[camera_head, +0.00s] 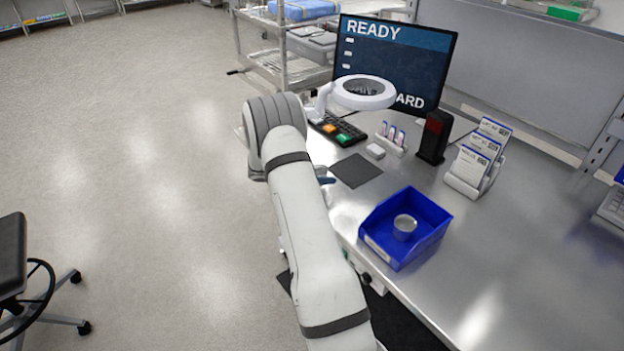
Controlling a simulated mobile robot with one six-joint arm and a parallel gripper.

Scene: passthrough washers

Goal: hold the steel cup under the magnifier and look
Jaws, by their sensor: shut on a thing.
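A small round metal-looking cup (403,234) stands upright in the blue bin (421,246) near the front edge of the bench. Whether it is the task's steel cup I cannot tell. The magnifier (363,101), a white ring with a lens, is held over the bench in front of the screen by a short white arm. My white arm crosses the middle of the picture, left of the bin. My gripper is hidden behind it, so its jaws and anything in them do not show. A small dark blue piece shows beside my arm at the bench edge; I cannot tell what it is.
A monitor (395,60) reading "READY" stands behind the magnifier. A keypad (338,131), a dark mat (356,170), a vial rack (391,144), a black device (434,138) and a card holder (466,180) stand on the steel bench.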

